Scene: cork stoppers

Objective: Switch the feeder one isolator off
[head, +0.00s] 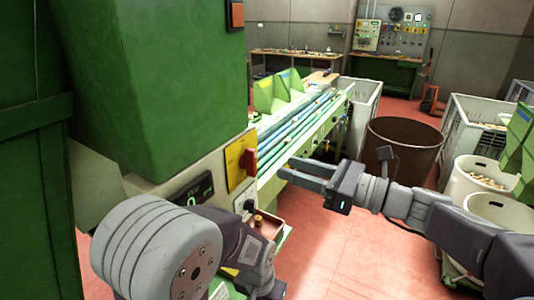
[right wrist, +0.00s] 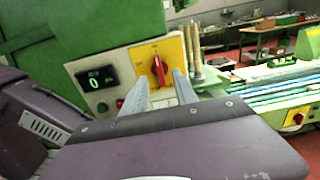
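A red rotary isolator knob (head: 249,160) sits on a yellow plate (head: 235,170) on the pale front panel of the green machine. In the right wrist view the red knob (right wrist: 159,69) stands roughly upright on its yellow plate, between and beyond my fingertips. My right gripper (head: 285,167) points left toward the knob in the head view, with a gap between. The right wrist view shows its two fingers (right wrist: 160,88) apart and empty. My left arm crosses the lower left of the head view; its gripper fingers do not show. Label text is too small to read.
A digital display (right wrist: 98,78) sits left of the isolator. Another red knob on yellow (right wrist: 298,118) is on the green feed bench at right. A brown bin (head: 402,148) and a pale tub of corks (head: 482,178) stand at right. Red floor is open below my right arm.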

